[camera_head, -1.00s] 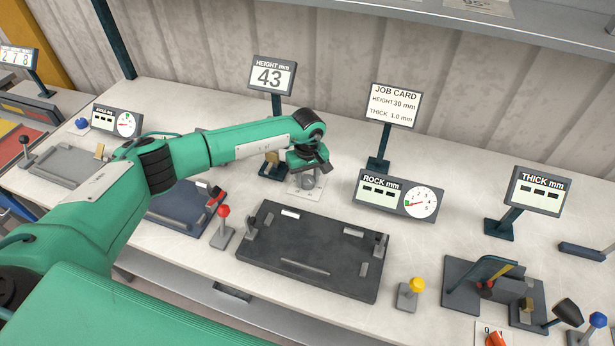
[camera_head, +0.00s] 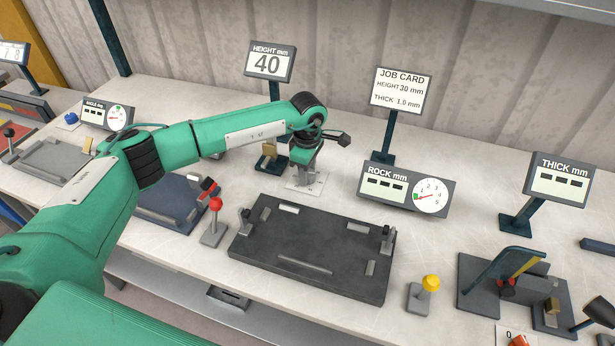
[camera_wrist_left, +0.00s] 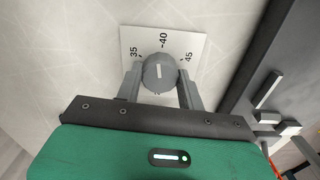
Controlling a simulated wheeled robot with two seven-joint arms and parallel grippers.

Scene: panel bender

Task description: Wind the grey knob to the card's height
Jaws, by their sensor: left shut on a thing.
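The grey knob (camera_wrist_left: 159,74) shows in the left wrist view on a white dial plate (camera_wrist_left: 143,42) marked 35, 40 and 45. Its white line points near 40. My left gripper (camera_wrist_left: 160,88) is shut on the knob, one finger on each side. In the head view the left gripper (camera_head: 304,165) is over the dial plate and hides most of the knob. The height display (camera_head: 268,63) reads 40. The job card (camera_head: 400,91) reads height 30 mm and thick 1.0 mm. My right gripper is not in view.
A dark plate fixture (camera_head: 310,250) lies in front of the knob. The rock gauge (camera_head: 407,190) stands to its right, the thick display (camera_head: 560,180) further right. A red-topped lever (camera_head: 215,222) and a yellow-topped lever (camera_head: 426,292) flank the fixture.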

